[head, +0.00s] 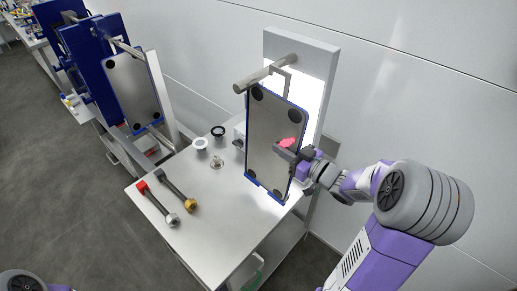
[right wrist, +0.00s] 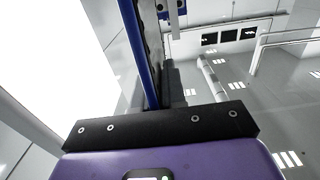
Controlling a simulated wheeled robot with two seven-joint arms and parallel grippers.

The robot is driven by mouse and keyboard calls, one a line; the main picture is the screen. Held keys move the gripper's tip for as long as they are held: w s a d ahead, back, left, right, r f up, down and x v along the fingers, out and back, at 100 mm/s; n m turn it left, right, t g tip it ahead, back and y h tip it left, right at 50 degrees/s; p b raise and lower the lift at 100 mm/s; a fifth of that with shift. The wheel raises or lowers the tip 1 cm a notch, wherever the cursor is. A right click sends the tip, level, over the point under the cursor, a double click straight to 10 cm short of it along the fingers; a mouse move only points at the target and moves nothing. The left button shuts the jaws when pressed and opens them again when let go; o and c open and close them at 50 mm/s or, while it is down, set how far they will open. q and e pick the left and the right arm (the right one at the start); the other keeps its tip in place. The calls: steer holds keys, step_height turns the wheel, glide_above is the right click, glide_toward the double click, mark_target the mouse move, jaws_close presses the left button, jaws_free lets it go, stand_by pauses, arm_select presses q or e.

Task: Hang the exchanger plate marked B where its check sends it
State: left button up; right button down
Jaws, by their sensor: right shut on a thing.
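An exchanger plate (head: 268,140), grey with a blue edge and dark round corner ports, stands upright below a metal bar (head: 262,75) in front of a bright lit panel (head: 310,98). A hanger loop at its top reaches the bar; I cannot tell whether it bears the plate. My right gripper (head: 291,157) is shut on the plate's right edge. The blue edge also shows at the jaws in the right wrist view (right wrist: 139,50). A pink patch (head: 289,143) shows on the plate beside the fingers. I can read no letter. My left gripper is out of view.
Another similar plate (head: 130,88) hangs at a blue frame (head: 75,45) on the left. The steel table (head: 225,215) holds two tools with red and brass ends (head: 157,203), small white and dark rings (head: 200,143) and a small metal fitting (head: 216,163). Its front is clear.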

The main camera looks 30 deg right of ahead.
steer(key=shift+s, duration=0.1)
steer(key=v, duration=1.6)
steer(key=shift+b, duration=0.4)
steer(key=shift+r, duration=0.1)
